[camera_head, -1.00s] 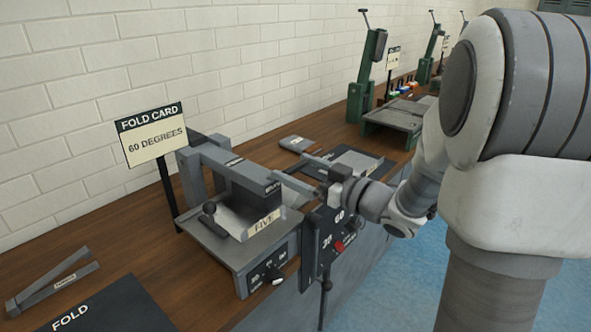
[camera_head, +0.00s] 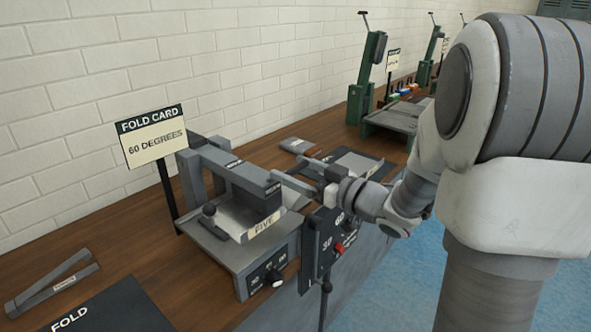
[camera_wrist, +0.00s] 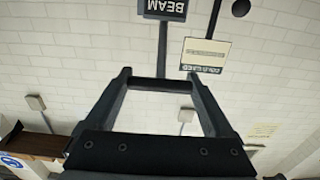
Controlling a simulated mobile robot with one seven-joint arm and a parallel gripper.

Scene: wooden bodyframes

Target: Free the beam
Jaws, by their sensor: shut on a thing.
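The folding machine (camera_head: 225,250) stands on the bench at the left of my arm in the head view. Its grey beam (camera_head: 230,172) spans the top, above a plate marked FIVE. My gripper (camera_head: 286,168) is at the right end of the machine, near the beam's end. In the wrist view my gripper (camera_wrist: 163,84) has its two fingers on either side of a short dark bar (camera_wrist: 163,86) and is shut on it. A dark plate marked BEAM (camera_wrist: 163,10) shows upside down beyond, in line with the bar. The bar is hidden in the head view.
The FOLD CARD sign (camera_head: 152,137) reads 60 degrees. A hinged grey tool (camera_head: 50,288) lies at the left. A green press (camera_head: 368,75) stands behind.

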